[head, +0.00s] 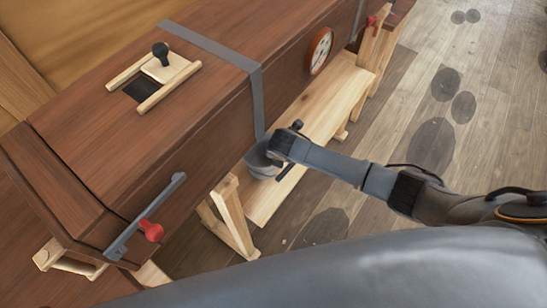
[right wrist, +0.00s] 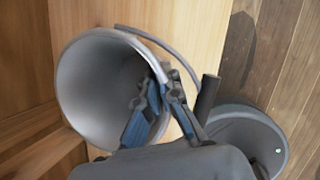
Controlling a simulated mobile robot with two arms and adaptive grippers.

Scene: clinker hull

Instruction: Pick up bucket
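The grey bucket (head: 262,162) stands on the light wooden plank beside the hull, partly hidden by my right gripper in the head view. In the right wrist view I look into the open mouth of the bucket (right wrist: 95,85). Its thin handle arcs over the right side, with a dark grip (right wrist: 207,97). My right gripper (head: 284,146) is at the bucket's rim. In the wrist view its fingers (right wrist: 158,90) are apart, one over the mouth and one just outside the rim. Contact with the wall is not clear. My left gripper is not in view.
The brown wooden hull (head: 190,120) runs along the plank (head: 320,105). A wooden trestle (head: 232,215) stands close to the bucket. A red-handled tool (head: 150,230) sticks out at the hull's near end. Wooden floor (head: 420,90) is open at the right.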

